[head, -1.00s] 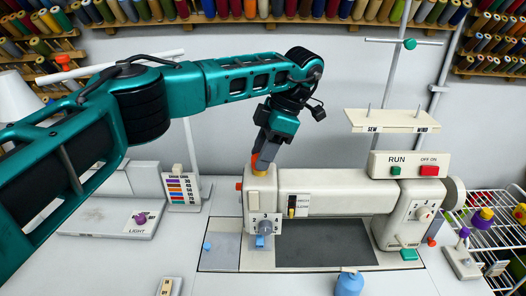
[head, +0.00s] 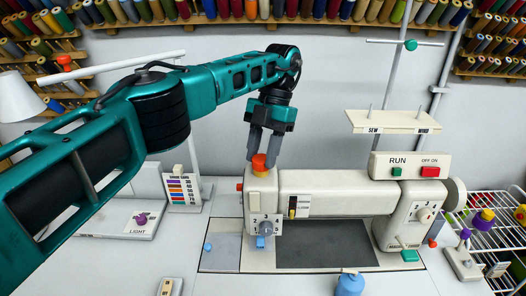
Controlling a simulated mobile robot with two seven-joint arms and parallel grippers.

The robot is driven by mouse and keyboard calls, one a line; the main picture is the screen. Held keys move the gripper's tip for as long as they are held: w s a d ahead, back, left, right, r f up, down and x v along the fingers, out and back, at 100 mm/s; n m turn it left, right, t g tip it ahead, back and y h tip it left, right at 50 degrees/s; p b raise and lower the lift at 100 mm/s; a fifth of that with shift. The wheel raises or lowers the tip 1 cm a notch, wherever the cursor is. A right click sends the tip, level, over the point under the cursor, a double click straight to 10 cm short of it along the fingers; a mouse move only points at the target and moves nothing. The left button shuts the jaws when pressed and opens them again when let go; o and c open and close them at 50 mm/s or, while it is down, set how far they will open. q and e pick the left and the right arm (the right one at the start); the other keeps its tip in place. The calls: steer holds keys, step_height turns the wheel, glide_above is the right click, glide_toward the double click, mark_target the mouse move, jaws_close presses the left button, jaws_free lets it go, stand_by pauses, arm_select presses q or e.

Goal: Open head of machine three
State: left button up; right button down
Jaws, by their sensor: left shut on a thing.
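The sewing machine (head: 335,193) stands on the white table, its head (head: 262,192) at the left end and its handwheel column (head: 405,217) at the right. An orange-red knob with a yellow lower part (head: 259,164) sits on top of the head. My left gripper (head: 261,157) points down from above, its grey fingers shut on this knob. A numbered dial (head: 264,228) is on the front of the head. A small labelled panel with a yellow and black slider (head: 292,206) is just right of the head. My right gripper is not in view.
A control box with RUN and ON/OFF buttons (head: 409,165) and a spool shelf (head: 393,121) stand above the machine's right side. A blue bottle (head: 350,284) is at the front. A thread-colour sign (head: 184,188) and a LIGHT panel (head: 140,221) are to the left.

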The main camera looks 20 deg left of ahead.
arm_select(q)
steer(key=n+h, duration=0.1)
steer(key=n, duration=0.1)
steer(key=n+h, duration=0.1)
steer(key=n, duration=0.2)
steer(key=shift+a+f, duration=0.1)
stand_by(0.3)
steer(key=o, duration=1.1)
steer(key=shift+o, duration=0.4)
